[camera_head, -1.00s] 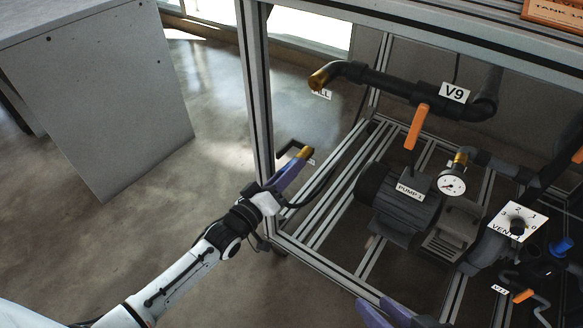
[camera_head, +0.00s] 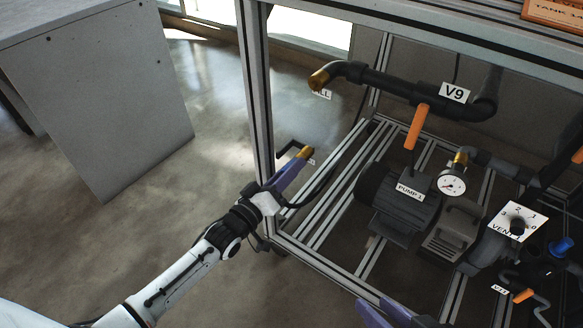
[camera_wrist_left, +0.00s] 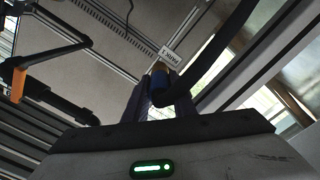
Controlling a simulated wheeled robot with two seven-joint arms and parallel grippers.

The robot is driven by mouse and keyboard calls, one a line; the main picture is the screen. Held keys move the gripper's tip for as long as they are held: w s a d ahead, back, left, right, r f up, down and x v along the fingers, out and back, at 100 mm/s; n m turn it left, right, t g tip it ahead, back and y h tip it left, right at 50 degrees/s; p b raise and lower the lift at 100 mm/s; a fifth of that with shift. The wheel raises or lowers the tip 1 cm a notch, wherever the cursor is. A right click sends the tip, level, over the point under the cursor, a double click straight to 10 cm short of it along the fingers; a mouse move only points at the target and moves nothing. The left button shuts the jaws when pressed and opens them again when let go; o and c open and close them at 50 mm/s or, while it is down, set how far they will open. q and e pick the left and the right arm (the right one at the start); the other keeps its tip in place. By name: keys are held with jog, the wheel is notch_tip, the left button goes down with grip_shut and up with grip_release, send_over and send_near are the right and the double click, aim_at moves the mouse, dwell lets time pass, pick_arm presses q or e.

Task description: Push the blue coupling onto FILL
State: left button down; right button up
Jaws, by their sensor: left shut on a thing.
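My left gripper (camera_head: 292,174) is shut on the blue coupling, which is mostly hidden by the fingers in the head view. In the left wrist view the blue coupling (camera_wrist_left: 160,84) sits between the fingertips, near the PARK 1 label (camera_wrist_left: 170,57). A brass end (camera_head: 306,153) shows just past the fingertips. I cannot tell whether the coupling is seated on it. The FILL port, a brass-tipped black pipe end (camera_head: 318,80), is above and farther back, with its partly covered label (camera_head: 322,94) beside it. My right gripper (camera_head: 382,311) is at the bottom edge, fingers apart, seemingly empty.
A metal frame post (camera_head: 256,100) stands just left of the left gripper. A black hose (camera_head: 325,183) curves beside the fingers. The V9 valve's orange handle (camera_head: 417,127), pump (camera_head: 398,205) and gauge (camera_head: 452,183) are to the right. Room between gripper and FILL looks clear.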

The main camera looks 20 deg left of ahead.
pick_arm(q)
jog(key=shift+s+a, duration=0.1)
jog(key=shift+s, duration=0.05)
jog(key=shift+s+a+r+p, duration=0.1)
jog(key=shift+s+a+p, duration=0.1)
jog(key=shift+s+p, duration=0.45)
jog(key=p+v, duration=0.2)
jog(key=v, duration=0.3)
jog(key=shift+s+p, duration=0.1)
jog(key=shift+p, duration=0.3)
